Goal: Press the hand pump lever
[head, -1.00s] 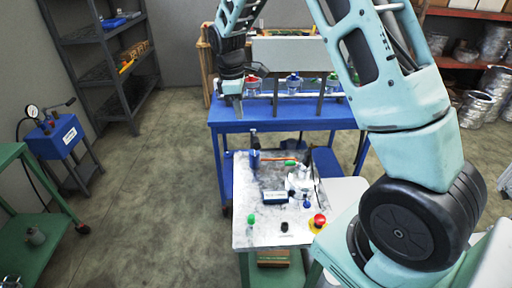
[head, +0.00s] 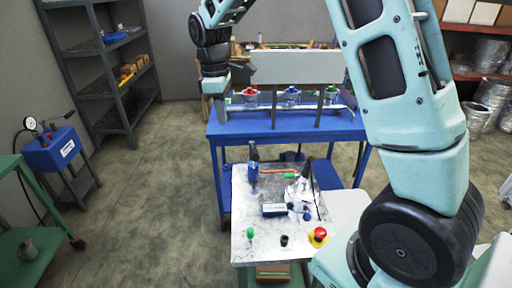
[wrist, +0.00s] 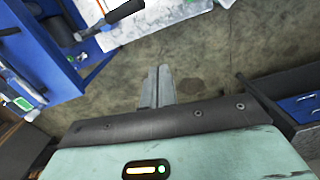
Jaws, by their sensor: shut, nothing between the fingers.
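A blue unit (head: 52,152) with a round gauge (head: 30,123) and a dark-tipped lever (head: 66,116) stands on a dark stand at the left in the head view. A blue cylinder (head: 254,178) with a dark upright top stands on the white work table; a black handle (wrist: 125,11) shows at that table's edge in the wrist view. I cannot tell for certain which is the hand pump. My gripper (wrist: 158,72) is shut and empty, over bare floor in the wrist view. In the head view it hangs near the blue bench's left end, touching neither unit; its fingertips are unclear there.
The white-topped table (head: 240,225) carries a red button (head: 319,235) and small fittings. The blue bench (head: 235,128) with a metal rack stands behind it. A dark shelf (head: 88,85) is at the back left, a green table (head: 45,240) at the front left. Floor between is free.

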